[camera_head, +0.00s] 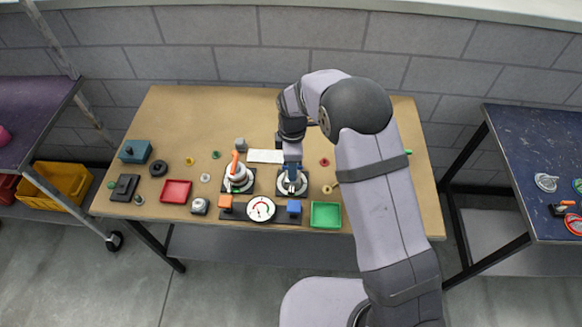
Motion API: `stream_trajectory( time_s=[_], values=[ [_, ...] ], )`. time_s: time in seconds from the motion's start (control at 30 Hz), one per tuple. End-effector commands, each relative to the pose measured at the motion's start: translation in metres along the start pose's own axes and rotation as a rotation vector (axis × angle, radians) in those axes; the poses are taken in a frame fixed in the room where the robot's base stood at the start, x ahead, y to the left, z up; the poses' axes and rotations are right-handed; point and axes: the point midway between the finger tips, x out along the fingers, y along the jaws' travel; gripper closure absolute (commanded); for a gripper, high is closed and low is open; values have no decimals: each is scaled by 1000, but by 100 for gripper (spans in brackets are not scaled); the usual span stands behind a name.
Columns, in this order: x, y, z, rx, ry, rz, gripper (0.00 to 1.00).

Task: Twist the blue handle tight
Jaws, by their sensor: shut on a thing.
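A round white-and-grey fitting (291,184) sits on a dark square base at the middle of the wooden table. The blue handle (292,170) stands on this fitting, mostly hidden by my gripper (292,158). My gripper comes down from above and is shut on the blue handle. The fingertips and the exact contact are too small to make out. A similar fitting (238,179) with an upright orange handle (235,162) stands to the left.
A dial panel (260,209) with an orange block (226,202) and a blue block (294,207) lies in front. A red tray (175,192) is left and a green tray (326,216) right. Small loose parts lie around; a white card (266,156) lies behind.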

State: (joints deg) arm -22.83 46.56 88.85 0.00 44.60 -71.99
Motion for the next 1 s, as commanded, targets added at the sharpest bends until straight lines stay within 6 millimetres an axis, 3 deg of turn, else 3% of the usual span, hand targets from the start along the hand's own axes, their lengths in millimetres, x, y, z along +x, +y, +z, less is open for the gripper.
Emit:
stream_trajectory(
  time_s=[1.0],
  values=[
    [0, 0, 0, 446, 0, 0, 92]
  ],
)
